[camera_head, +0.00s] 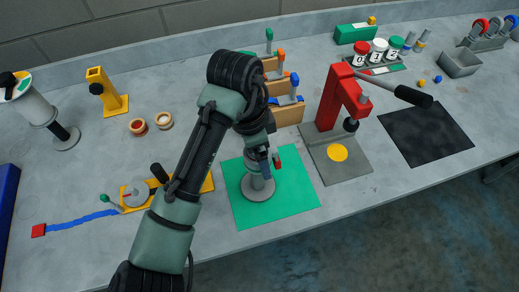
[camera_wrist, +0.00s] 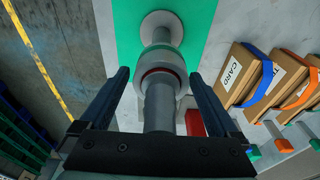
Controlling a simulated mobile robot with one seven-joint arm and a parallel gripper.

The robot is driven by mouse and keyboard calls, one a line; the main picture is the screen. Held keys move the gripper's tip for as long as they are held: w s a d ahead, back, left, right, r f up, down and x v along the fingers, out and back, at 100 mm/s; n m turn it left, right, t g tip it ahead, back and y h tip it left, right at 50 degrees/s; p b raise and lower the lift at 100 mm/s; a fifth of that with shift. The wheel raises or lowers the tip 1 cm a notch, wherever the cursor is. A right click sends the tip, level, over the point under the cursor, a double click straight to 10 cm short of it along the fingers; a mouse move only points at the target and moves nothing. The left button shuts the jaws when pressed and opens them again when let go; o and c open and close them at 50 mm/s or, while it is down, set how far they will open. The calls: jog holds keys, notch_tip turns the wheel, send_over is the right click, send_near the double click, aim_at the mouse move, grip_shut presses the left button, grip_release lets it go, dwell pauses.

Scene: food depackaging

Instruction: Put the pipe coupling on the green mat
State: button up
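The pipe coupling (camera_head: 257,189), a grey pipe piece with a round flange, appears to stand upright on the green mat (camera_head: 301,197). In the wrist view the coupling (camera_wrist: 162,57) shows its flange, a thicker collar with a dark red ring, and a narrower pipe toward me. The green mat (camera_wrist: 126,30) lies beneath it. My gripper (camera_head: 264,165) is directly over the coupling and hides part of it. In the wrist view my gripper (camera_wrist: 160,75) has its fingers apart on both sides of the coupling, with visible gaps.
A red part (camera_wrist: 195,122) shows close beside the right finger. Cardboard boxes with coloured straps (camera_head: 286,112) stand behind the mat. A red press (camera_head: 333,100) is to the right, and a yellow-based fixture (camera_head: 137,193) to the left. A black mat (camera_head: 426,133) is clear.

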jog(key=r, duration=0.4)
jog(key=a+r, duration=0.1)
jog(key=r, duration=0.7)
jog(key=shift+s+a+r, duration=0.1)
jog(key=shift+s+a, duration=0.15)
jog(key=shift+a, duration=0.1)
jog(key=w+d+r+n+t+h, duration=0.1)
jog(key=w+d+r+t+h, duration=0.1)
jog(key=w+d+r+t, duration=0.4)
jog(key=w+d+r+n+t+h, duration=0.1)
jog(key=w+d+r+t+h, duration=0.2)
jog(key=d+r, duration=0.65)
notch_tip(320, 180, up, 9)
jog(key=s+n+t+h, duration=0.1)
jog(key=n+t, duration=0.1)
jog(key=t, duration=0.3)
jog(key=s+a+r+n+t+y, duration=0.7)
jog(key=s+a+r+n+t, duration=0.3)
jog(key=r, duration=0.7)
jog(key=s+a+t, duration=0.2)
jog(key=s+a, duration=0.1)
jog(key=s, duration=0.1)
jog(key=shift+s+t+y, duration=0.3)
jog(key=shift+t+y, duration=0.1)
